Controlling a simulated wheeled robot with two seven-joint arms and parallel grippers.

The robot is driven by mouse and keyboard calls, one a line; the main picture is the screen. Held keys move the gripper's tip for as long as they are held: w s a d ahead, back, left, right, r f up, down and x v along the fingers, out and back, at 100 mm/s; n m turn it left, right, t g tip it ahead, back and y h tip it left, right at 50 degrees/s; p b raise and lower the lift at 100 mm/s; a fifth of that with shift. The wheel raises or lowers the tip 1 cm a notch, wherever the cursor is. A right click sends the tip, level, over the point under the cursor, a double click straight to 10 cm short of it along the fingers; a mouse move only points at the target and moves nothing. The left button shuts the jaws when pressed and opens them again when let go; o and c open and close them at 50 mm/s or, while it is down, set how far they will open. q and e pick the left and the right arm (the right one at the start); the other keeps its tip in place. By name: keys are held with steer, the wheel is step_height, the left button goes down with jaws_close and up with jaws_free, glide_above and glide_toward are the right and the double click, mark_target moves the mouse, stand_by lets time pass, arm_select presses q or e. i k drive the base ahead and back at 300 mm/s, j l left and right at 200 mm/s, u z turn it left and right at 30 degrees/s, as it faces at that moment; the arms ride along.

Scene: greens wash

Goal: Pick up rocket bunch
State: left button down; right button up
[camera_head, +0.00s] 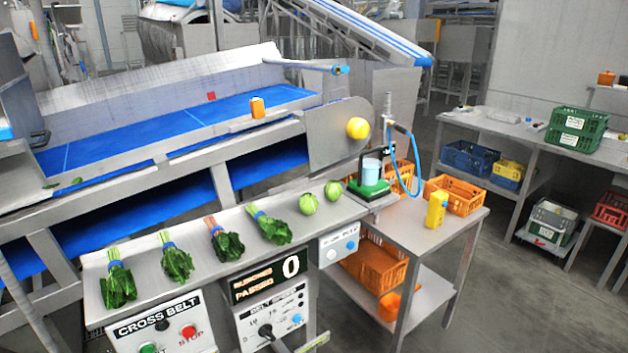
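Several leafy green bunches lie in a row on a steel ledge (196,239) at the front of the machine. From the left there is a dark bunch with pale stems and a blue band (117,286), a broader-leafed bunch (177,262), a bunch with reddish stems (227,243) and a bunch with pale green stems and a blue band (272,229). I cannot tell for sure which one is the rocket. Two round green heads (308,203) (333,191) lie to their right. Neither of my grippers shows in this view.
Control panels with a red stop button (188,331) and a counter reading 0 (290,266) hang below the ledge. A blue belt (190,122) runs behind. A side table (405,214) holds a green scale (369,187), a yellow bottle (436,208) and orange crates (455,195).

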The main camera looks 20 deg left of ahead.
mark_target(178, 268)
steer(key=u, duration=1.3)
